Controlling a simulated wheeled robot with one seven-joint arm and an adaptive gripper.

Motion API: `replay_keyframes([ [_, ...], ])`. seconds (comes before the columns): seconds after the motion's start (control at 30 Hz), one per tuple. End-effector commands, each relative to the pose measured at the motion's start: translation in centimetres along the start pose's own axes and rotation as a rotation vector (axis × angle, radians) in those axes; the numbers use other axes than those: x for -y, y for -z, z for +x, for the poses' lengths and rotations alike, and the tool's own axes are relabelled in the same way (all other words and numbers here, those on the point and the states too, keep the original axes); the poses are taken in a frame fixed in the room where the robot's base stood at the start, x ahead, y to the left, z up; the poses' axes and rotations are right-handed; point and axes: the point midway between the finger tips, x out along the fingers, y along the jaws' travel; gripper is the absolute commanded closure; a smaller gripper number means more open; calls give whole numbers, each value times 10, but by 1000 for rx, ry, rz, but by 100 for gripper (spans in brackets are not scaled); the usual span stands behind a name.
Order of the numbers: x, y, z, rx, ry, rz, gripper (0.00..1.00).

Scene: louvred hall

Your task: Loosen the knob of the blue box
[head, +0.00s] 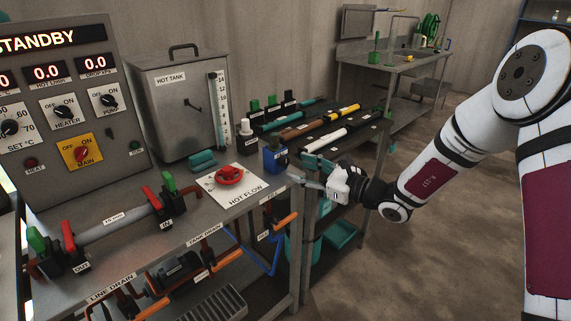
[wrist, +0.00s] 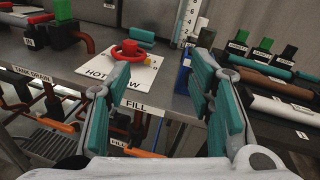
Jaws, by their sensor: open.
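The small blue box (head: 275,160) stands at the right end of the grey bench, by the hot flow plate. A dark part shows on its top, but its knob is too small to make out clearly. In the wrist view only a sliver of the blue box (wrist: 184,76) shows, mostly hidden behind my right finger. My gripper (head: 306,171) is open and empty, just right of the box, reaching in from the right. In the wrist view its teal-padded fingers (wrist: 160,78) stand wide apart, with the bench edge and a FILL label between them.
A red handwheel (head: 230,174) on a white plate lies left of the box. The hot tank (head: 180,105) stands behind. A rack of coloured tubes (head: 320,125) lies behind my gripper. Orange-handled valves (head: 285,221) hang below the bench edge. The floor at right is clear.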

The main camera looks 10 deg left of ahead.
Motion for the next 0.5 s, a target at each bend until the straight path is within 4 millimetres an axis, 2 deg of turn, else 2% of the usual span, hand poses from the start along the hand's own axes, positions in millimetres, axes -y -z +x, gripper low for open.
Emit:
replay_keyframes([
  [0.03, 10, 21, 3, 7, 50, 58, 52],
  [0.2, 33, 56, 6, 23, 166, 167, 52],
  [0.3, 38, 65, 7, 25, 193, 190, 52],
  [0.5, 42, 66, 21, 26, 197, 193, 52],
])
